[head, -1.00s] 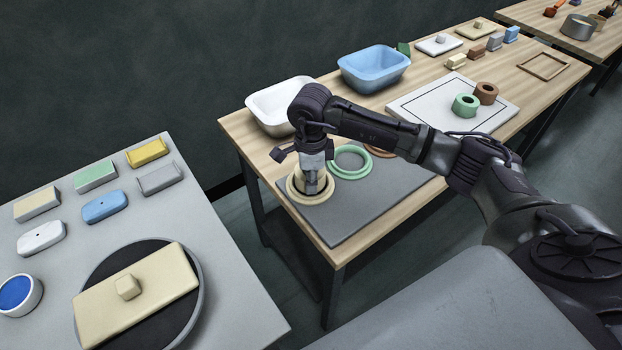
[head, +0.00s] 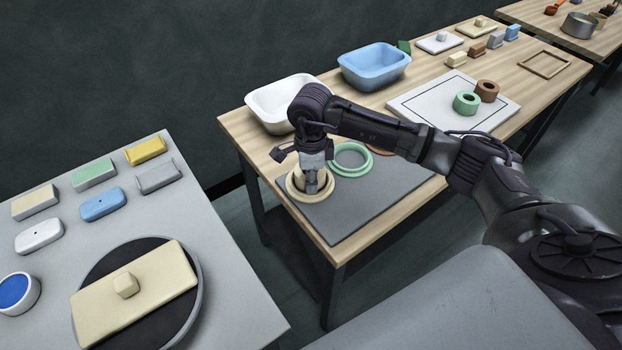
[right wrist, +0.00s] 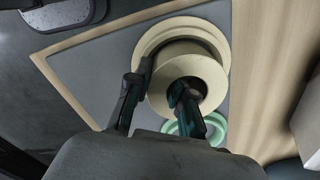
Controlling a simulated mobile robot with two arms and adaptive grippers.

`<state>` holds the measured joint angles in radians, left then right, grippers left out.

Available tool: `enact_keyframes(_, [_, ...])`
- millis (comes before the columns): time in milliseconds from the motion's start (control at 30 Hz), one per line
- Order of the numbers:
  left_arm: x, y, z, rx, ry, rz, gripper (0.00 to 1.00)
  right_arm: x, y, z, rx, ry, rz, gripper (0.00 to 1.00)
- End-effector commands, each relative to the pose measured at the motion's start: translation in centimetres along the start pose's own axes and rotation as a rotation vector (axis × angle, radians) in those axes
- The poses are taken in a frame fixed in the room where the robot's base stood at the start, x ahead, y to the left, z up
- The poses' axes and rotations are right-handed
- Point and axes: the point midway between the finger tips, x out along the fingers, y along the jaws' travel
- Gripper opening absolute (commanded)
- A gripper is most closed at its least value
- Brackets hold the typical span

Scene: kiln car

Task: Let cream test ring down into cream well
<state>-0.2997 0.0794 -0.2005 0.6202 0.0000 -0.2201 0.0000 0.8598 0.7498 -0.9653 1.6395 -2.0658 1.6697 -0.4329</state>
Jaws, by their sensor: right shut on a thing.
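The cream well (head: 297,194) is a wide cream ring at the left end of the grey mat. It also shows in the right wrist view (right wrist: 152,38). The cream test ring (right wrist: 160,92) is a thick, smaller ring. My right gripper (right wrist: 162,90) is shut on its wall, one finger in the hole and one outside. In the head view my right gripper (head: 312,186) points down at the well and partly hides the ring. The ring overlaps the well's opening; whether it rests on the bottom, I cannot tell. My left gripper is not in view.
A green well (head: 334,169) lies beside the cream one on the grey mat (head: 345,228). A white basin (head: 262,110) and a blue basin (head: 374,68) stand behind. Green (head: 466,103) and brown (head: 487,91) test rings stand on a white board (head: 415,107).

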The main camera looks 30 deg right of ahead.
Motion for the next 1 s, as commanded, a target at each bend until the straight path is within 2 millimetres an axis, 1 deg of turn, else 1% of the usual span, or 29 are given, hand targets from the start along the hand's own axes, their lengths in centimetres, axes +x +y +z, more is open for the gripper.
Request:
enact_keyframes(67, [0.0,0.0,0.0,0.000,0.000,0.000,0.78,0.0,0.0,0.0,0.000,0.000,0.000,0.00])
enact_keyframes(100, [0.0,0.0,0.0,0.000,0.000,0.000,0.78,0.0,0.0,0.0,0.000,0.000,0.000,0.27])
enact_keyframes(233, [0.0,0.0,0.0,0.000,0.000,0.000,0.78,0.0,0.0,0.0,0.000,0.000,0.000,0.48])
enact_keyframes(267, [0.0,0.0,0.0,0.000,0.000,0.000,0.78,0.0,0.0,0.0,0.000,0.000,0.000,0.51])
enact_keyframes(467, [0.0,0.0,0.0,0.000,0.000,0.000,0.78,0.0,0.0,0.0,0.000,0.000,0.000,0.51])
enact_keyframes(533, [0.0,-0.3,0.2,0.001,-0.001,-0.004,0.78,0.0,0.0,0.0,0.000,0.000,0.000,0.51])
enact_keyframes(667, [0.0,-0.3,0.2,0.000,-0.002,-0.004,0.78,-0.8,0.0,0.0,0.000,-0.001,-0.001,0.51])
enact_keyframes(767, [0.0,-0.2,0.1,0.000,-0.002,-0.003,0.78,-2.4,-0.1,0.0,-0.001,-0.002,-0.004,0.51])
enact_keyframes(1000, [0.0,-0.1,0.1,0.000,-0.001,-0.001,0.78,-7.6,-0.1,0.1,-0.001,-0.003,-0.004,0.51])
